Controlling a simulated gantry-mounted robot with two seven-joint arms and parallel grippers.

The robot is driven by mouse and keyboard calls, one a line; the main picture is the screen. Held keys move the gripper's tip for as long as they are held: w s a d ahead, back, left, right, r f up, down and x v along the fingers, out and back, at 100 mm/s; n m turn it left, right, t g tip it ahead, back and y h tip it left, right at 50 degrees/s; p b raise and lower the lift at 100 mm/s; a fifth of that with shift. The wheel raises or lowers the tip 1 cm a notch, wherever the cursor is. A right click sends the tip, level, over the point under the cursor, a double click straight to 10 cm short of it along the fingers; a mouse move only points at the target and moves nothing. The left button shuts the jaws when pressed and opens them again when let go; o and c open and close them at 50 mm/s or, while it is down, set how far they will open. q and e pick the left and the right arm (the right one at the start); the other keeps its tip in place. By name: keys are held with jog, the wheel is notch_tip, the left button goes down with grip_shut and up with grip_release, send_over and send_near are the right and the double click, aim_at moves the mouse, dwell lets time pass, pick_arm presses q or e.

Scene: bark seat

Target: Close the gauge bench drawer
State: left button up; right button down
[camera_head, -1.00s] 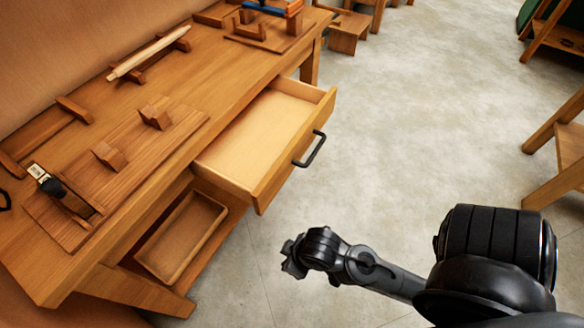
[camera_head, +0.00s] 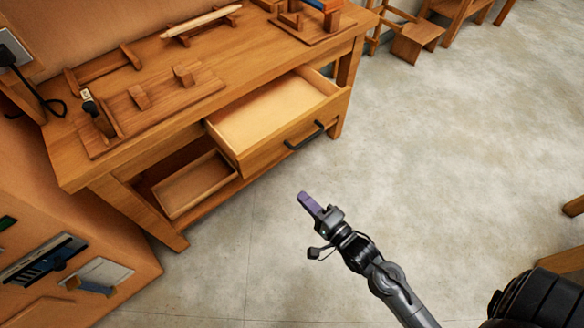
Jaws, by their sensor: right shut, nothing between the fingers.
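The gauge bench (camera_head: 130,58) is a wooden workbench at the upper left. Its drawer (camera_head: 266,108) is pulled well out, and its inside looks empty. The drawer front carries a black bar handle (camera_head: 305,136). My right gripper (camera_head: 308,203) is below the handle in the picture, apart from the drawer, with its purple-tipped fingers together and nothing between them. My left gripper does not show.
Under the drawer sits an open wooden tray (camera_head: 193,185) on the bench's lower shelf. Wooden fixtures, including a block (camera_head: 184,76), stand on the top. A panel with tools (camera_head: 45,258) is at lower left.

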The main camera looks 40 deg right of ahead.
jog(key=b, duration=0.4)
send_near(261, 157)
jog(key=w, duration=0.2)
jog(key=w+b, duration=0.1)
jog(key=w, duration=0.2)
jog(key=shift+w+a+f+b, duration=0.2)
jog(key=shift+w+f+b, duration=0.1)
jog(key=shift+w+b, duration=0.1)
jog(key=shift+w, duration=0.45)
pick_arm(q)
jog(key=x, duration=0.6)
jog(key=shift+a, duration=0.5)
pick_arm(e)
jog(key=shift+r, duration=0.1)
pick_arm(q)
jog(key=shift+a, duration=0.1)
pick_arm(e)
jog(key=shift+w, duration=0.1)
